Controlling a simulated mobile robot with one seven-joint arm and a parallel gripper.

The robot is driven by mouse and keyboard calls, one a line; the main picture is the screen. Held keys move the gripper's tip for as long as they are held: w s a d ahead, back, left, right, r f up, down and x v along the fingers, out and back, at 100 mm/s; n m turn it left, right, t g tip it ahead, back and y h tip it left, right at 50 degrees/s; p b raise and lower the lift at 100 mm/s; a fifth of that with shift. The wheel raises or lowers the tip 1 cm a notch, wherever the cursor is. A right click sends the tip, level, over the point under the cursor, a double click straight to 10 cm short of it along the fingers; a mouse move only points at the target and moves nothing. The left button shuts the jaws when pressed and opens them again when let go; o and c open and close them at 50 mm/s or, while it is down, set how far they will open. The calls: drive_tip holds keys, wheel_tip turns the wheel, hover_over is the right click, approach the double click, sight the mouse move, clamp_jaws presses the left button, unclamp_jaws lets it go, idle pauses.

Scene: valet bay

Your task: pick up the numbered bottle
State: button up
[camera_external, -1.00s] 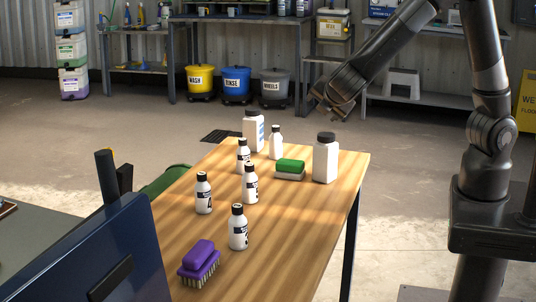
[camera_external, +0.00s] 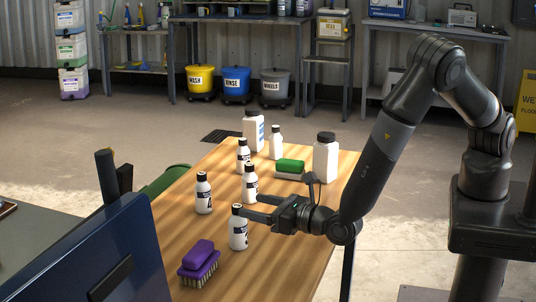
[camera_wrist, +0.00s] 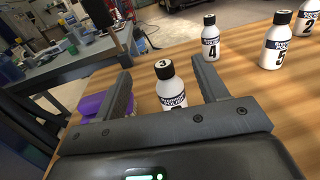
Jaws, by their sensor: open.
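Several small white bottles with black caps and numbered labels stand upright on the wooden table (camera_external: 295,235). The bottle numbered 3 (camera_wrist: 172,94) shows between my fingers in the wrist view, its lower part hidden by my gripper; it is the nearest bottle (camera_external: 238,235) outside. Bottles 4 (camera_wrist: 211,42), 5 (camera_wrist: 274,48) and 2 (camera_wrist: 305,24) stand beyond; outside, 4 (camera_external: 204,197) is left, 5 (camera_external: 250,186) behind, 2 (camera_external: 243,158) farther back. My gripper (camera_external: 247,204) is open and level, fingers pointing left at bottle 3's upper part. I cannot tell whether they touch it.
A purple brush (camera_external: 199,262) lies near bottle 3. Farther back stand a green-and-white sponge (camera_external: 290,169), a wide white bottle (camera_external: 325,162), a slim plain bottle (camera_external: 276,146) and a blue-labelled bottle (camera_external: 251,133). A dark blue panel (camera_external: 110,250) stands at front left.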

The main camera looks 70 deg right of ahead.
sight(246, 231)
wheel_tip(246, 231, down, 7)
drive_tip(key=shift+w+d+f, duration=0.15)
drive_tip(key=shift+w+f, duration=0.2)
drive_tip(key=shift+w, duration=0.45)
drive_tip(key=shift+w+d, duration=0.2)
drive_tip(key=shift+w, duration=1.3)
drive_tip(key=shift+w+d, duration=0.2)
drive_tip(key=shift+w, duration=1.3)
drive_tip(key=c, duration=1.1)
drive_tip(key=shift+c, duration=0.3)
drive_tip(key=shift+r, duration=0.15)
